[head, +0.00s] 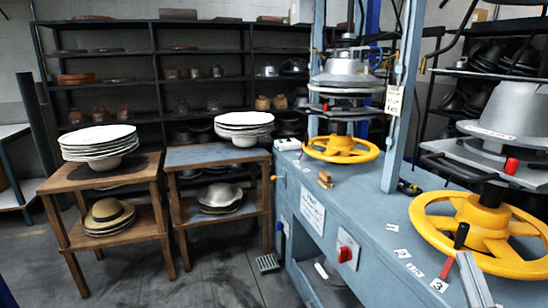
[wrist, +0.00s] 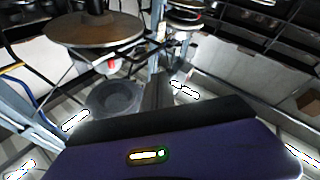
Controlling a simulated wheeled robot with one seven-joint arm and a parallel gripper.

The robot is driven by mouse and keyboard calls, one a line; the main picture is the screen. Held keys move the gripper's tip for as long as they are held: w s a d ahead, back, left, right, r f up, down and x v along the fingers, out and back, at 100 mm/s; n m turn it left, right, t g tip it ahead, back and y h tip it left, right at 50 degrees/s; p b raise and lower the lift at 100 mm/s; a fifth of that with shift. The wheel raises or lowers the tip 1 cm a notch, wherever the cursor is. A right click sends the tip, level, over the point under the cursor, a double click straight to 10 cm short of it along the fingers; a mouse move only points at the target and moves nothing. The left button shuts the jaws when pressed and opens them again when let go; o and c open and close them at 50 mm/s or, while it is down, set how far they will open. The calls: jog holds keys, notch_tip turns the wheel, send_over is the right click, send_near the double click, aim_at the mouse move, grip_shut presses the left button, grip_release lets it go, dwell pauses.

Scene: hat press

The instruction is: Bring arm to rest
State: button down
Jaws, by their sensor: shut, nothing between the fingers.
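My gripper (wrist: 158,76) shows in the wrist view as a dark narrow shape rising from the dark hand at the bottom. Its fingers are together with nothing held between them. It points toward a blurred scene with a round brown plate-like part (wrist: 95,30) at upper left and a grey round-topped part (wrist: 115,97) beside the fingers. I cannot tell any contact. In the head view I cannot make out my gripper for certain.
The blue press bench (head: 352,228) fills the right, with yellow handwheels (head: 341,149) and a grey press head (head: 512,108). Two wooden stands (head: 142,172) (head: 213,154) hold stacked hats at left. Dark shelves (head: 160,120) line the back.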

jog(key=s+a+f+g+y+p, duration=0.1)
jog(key=s+a+f, duration=0.3)
jog(key=s, duration=0.7)
jog(key=s+a+f+m+g+y+p, duration=0.1)
jog(key=s+a+f, duration=0.4)
jog(key=s, duration=0.6)
jog(key=s+a+f+g+y+p, duration=0.3)
jog(key=s+a+f+g, duration=0.1)
jog(key=s, duration=0.7)
jog(key=shift+s+a+f, duration=0.15)
jog(key=shift+s+f, duration=0.2)
jog(key=shift+f, duration=0.1)
